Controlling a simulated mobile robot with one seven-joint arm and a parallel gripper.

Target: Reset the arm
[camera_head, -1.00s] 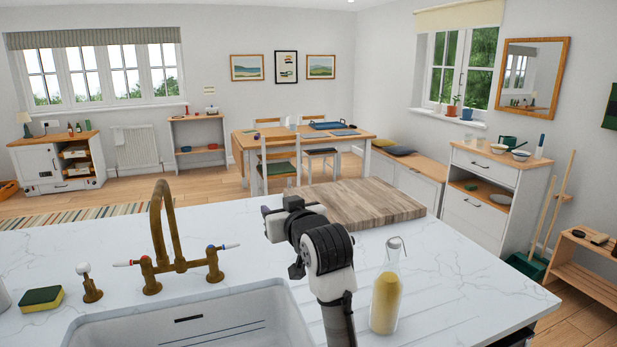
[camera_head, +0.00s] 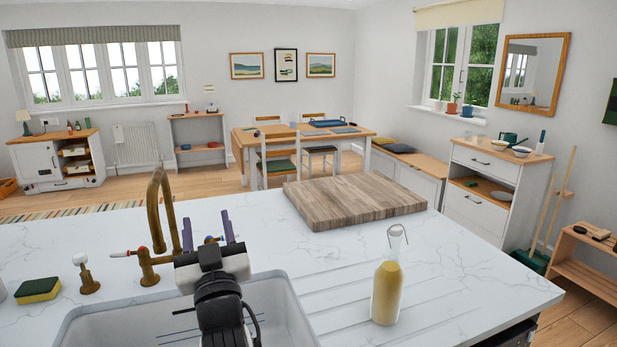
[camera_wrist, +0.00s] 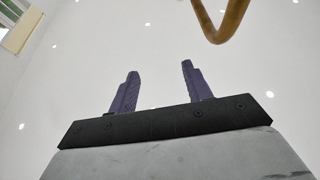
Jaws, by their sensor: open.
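My gripper (camera_head: 208,230) is raised over the sink, in front of the brass tap (camera_head: 160,225) in the head view. Its two purple fingers point up and stand apart, with nothing between them. In the wrist view the open fingers (camera_wrist: 158,85) show against the white ceiling, and the curved tap spout (camera_wrist: 218,22) hangs at the top. My arm hides part of the sink and of the tap's right handle.
The white sink (camera_head: 85,325) lies below my arm. A sponge (camera_head: 38,289) sits at the left. A wooden board (camera_head: 350,200) and a glass bottle of yellow liquid (camera_head: 386,290) stand on the counter to the right. The marble between sink and board is clear.

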